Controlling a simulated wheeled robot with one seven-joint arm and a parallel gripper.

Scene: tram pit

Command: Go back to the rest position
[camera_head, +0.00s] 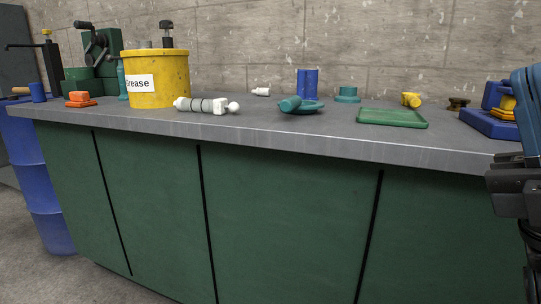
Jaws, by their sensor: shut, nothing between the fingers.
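Part of my own arm, blue and dark grey, shows at the right edge in the head view, in front of the bench's right end. It is cut off by the picture's edge. I cannot make out my gripper's fingers in this view. The grey-topped workbench (300,137) with green cabinet fronts runs across the picture.
A blue drum (38,185) stands left. A concrete wall (360,35) lies behind.

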